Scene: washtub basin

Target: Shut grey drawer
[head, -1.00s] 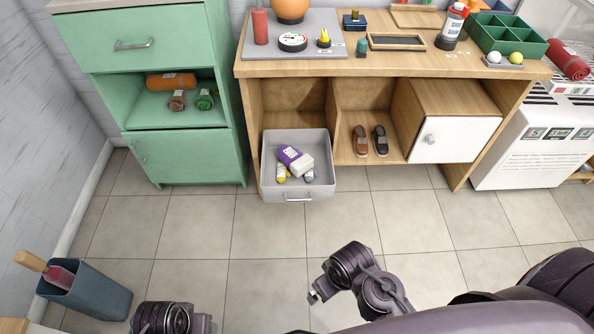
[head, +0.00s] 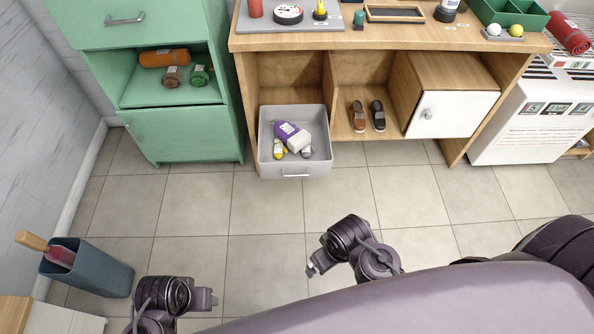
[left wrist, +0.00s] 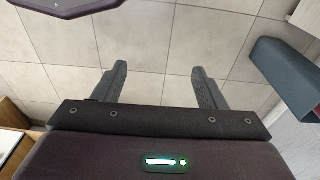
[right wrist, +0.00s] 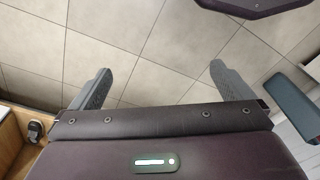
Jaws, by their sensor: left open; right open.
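The grey drawer (head: 268,165) juts out from the lower left of the wooden desk in the head view, with a handle (head: 295,176) on its front. A purple-and-white item (head: 293,136) and a few small yellow and grey things lie in it. My left gripper (left wrist: 160,85) is open and empty over the floor tiles in the left wrist view. My right gripper (right wrist: 162,85) is open and empty in the right wrist view, also over tiles. In the head view both my arms are well short of the drawer, near the bottom of the picture.
A green cabinet (head: 190,130) stands left of the desk. A blue-grey bin (head: 90,272) with a wooden-handled tool stands at lower left. A white-doored compartment (head: 455,115) and two shoes (head: 368,115) are right of the drawer. The tiled floor before the drawer is clear.

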